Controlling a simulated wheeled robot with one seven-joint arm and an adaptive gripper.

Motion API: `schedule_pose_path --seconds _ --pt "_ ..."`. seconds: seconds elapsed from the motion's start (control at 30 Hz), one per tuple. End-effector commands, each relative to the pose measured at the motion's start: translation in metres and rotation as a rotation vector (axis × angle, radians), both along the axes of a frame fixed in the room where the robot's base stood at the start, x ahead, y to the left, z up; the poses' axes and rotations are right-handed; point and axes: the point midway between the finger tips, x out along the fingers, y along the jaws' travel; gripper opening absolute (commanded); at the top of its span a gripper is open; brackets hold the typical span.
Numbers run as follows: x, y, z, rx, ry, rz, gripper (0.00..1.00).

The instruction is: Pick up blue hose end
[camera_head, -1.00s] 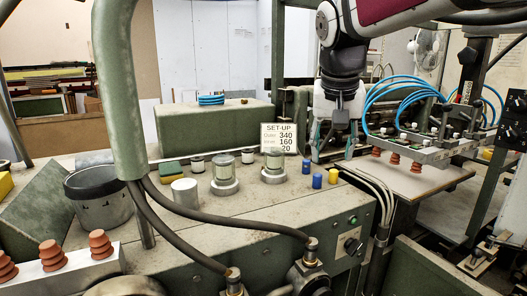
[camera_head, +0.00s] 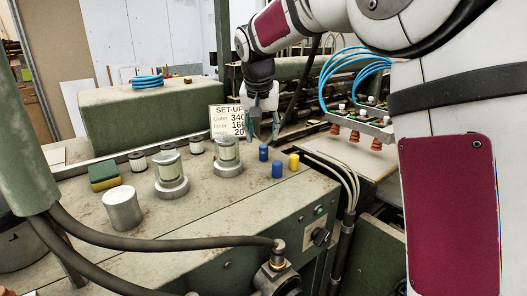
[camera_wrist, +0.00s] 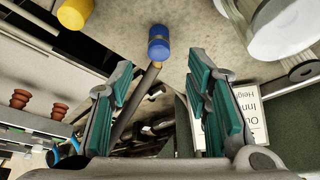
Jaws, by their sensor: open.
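The rear one (camera_head: 263,152) is just below my gripper (camera_head: 264,130) in the head view; the front one (camera_head: 277,170) is closer to the edge. In the wrist view one blue cylinder (camera_wrist: 158,42) lies ahead of and between the fingertips of my gripper (camera_wrist: 160,82). I cannot tell which of the two it is. My gripper is open and empty, pointing down, with its green-padded fingers apart from the cylinder.
A glass-and-metal cup (camera_head: 228,158) and the SET-UP sign (camera_head: 227,120) are close on the left. Orange suction cups (camera_head: 355,137) and blue hoses (camera_head: 345,65) are to the right.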

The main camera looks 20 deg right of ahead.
Motion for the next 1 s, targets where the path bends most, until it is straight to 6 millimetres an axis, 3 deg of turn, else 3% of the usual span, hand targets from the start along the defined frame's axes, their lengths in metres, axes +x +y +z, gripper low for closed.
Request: schedule_pose_path --seconds 0.17,0.5,0.8,0.83,1.0 --pt "0.003 -0.002 -0.010 0.000 0.001 0.000 0.44" --pt "0.015 -0.007 -0.051 0.000 0.002 0.001 0.44" --pt "0.018 -0.008 -0.056 0.000 -0.001 0.001 0.44" --pt "0.018 -0.008 -0.056 0.000 -0.001 0.001 0.42" --pt "0.018 -0.008 -0.056 0.000 -0.001 0.001 0.04"
